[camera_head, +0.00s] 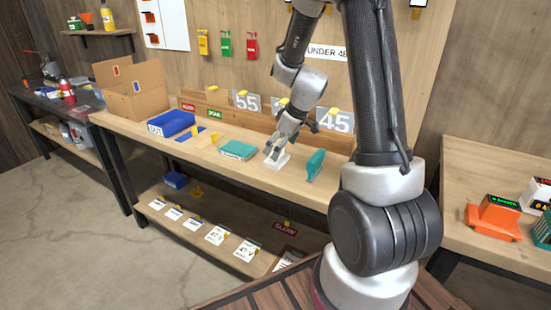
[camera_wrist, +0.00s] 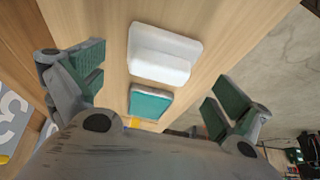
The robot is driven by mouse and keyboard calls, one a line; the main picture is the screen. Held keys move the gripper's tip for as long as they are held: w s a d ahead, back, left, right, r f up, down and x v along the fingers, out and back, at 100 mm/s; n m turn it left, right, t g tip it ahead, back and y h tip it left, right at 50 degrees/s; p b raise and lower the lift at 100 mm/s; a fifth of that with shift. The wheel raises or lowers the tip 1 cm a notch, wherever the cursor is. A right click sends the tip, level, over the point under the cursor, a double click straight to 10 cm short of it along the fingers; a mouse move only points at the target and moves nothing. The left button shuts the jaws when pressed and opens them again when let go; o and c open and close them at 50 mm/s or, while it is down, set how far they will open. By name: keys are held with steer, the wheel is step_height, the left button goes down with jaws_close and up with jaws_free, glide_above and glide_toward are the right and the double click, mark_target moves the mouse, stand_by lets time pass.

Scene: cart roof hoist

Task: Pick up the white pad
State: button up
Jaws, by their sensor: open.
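The white pad (camera_head: 280,163) lies on the wooden bench top, just below my gripper (camera_head: 275,151) in the head view. In the wrist view the white pad (camera_wrist: 163,50) shows a flat base with a raised block on it. My gripper (camera_wrist: 156,85) is open there, with its green-lined fingers wide apart and nothing between them held. The pad sits toward the top of that picture, beyond the fingers. Part of the pad is hidden behind my gripper in the head view.
A teal box (camera_head: 239,150) lies left of the pad; it also shows in the wrist view (camera_wrist: 150,103). A teal upright piece (camera_head: 315,164) stands to the right. Grey number signs (camera_head: 246,102) line the back. A blue tray (camera_head: 171,124) and cardboard box (camera_head: 134,92) stand farther left.

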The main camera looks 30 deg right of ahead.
steer(key=x, duration=0.4)
steer(key=c, duration=1)
steer(key=shift+r, duration=0.1)
step_height(320, 180, up, 10)
steer(key=shift+f, duration=0.1)
steer(key=o, duration=0.4)
steer(key=shift+c, duration=1.4)
steer(key=shift+d, duration=0.1)
steer(key=shift+d, duration=0.15)
